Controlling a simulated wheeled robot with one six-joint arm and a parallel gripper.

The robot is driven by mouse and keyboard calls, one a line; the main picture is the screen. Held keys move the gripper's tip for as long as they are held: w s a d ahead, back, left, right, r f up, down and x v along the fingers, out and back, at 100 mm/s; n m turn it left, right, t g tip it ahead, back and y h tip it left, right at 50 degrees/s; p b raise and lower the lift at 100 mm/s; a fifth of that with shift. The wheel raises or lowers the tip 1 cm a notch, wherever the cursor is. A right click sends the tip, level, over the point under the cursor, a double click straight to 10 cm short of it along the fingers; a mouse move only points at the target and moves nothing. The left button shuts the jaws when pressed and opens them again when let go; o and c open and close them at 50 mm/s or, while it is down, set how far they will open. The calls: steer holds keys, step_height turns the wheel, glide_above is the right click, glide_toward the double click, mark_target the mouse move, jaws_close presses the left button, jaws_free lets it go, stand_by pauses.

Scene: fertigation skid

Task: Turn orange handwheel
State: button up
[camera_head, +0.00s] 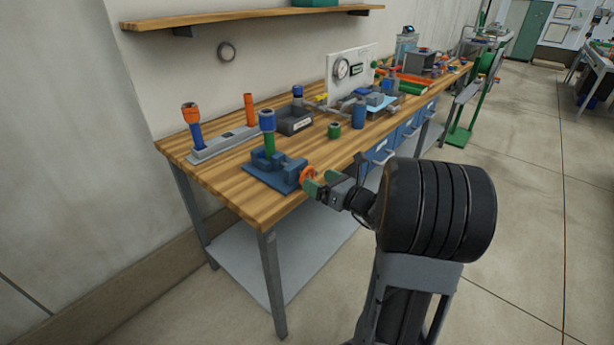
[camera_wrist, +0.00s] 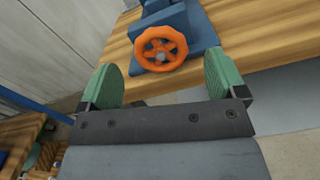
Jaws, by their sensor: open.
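The orange handwheel (camera_wrist: 160,48) sits on the front of a blue vise-like fixture at the edge of the wooden bench. In the head view the handwheel (camera_head: 307,174) is partly hidden behind my gripper. My gripper (camera_head: 318,188) is at the bench's front edge, close to the wheel. In the wrist view its two green finger pads (camera_wrist: 163,82) stand wide apart and empty, with the wheel beyond them and between them. The blue fixture (camera_head: 275,165) holds an upright green tube with a blue top (camera_head: 268,125).
The bench (camera_head: 225,180) carries a grey stand with an orange-topped post (camera_head: 191,115), a dark box (camera_head: 294,120), a green cup (camera_head: 334,130) and a gauge panel (camera_head: 342,70). A wooden shelf (camera_head: 250,16) hangs above.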

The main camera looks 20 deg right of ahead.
mark_target(310, 175)
steer(key=shift+x, duration=2.5)
steer(key=shift+c, duration=0.5)
